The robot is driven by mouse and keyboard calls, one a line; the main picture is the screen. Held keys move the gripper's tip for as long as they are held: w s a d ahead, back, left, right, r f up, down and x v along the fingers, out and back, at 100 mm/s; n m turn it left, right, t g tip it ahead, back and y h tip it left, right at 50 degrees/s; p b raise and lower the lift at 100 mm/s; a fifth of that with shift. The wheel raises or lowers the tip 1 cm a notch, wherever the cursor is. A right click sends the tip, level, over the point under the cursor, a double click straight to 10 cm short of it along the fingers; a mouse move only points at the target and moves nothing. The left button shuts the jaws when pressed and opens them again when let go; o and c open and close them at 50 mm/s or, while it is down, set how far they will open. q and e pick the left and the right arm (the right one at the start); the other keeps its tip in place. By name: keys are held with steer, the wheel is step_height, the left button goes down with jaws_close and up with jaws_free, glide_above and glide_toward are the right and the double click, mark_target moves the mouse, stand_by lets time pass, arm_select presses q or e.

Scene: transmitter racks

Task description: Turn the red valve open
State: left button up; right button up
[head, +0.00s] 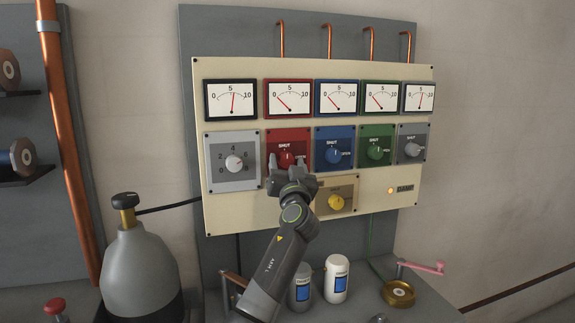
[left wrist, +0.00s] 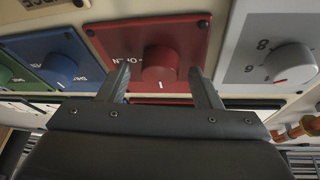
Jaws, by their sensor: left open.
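The red valve is a round red knob (head: 288,157) on a red plate, with SHUT lettered above it and OPEN to its right. In the left wrist view the picture is turned over, and the red knob (left wrist: 160,65) lies just beyond and between my fingertips. A short white mark shows at its lower edge there. My left gripper (head: 288,164) is open and in front of the red plate, its two fingers apart on either side of the knob. It also shows in the left wrist view (left wrist: 161,82). I cannot tell whether the fingers touch the knob. My right gripper is not in view.
A grey knob (head: 234,163) is left of the red plate, a blue one (head: 334,156) right. A yellow knob (head: 336,202) sits below right, near my arm. The red gauge (head: 288,98) reads near zero. A grey cylinder (head: 143,265) and a white bottle (head: 337,278) stand below.

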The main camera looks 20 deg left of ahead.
arm_select(q)
steer(key=shift+c, duration=0.2)
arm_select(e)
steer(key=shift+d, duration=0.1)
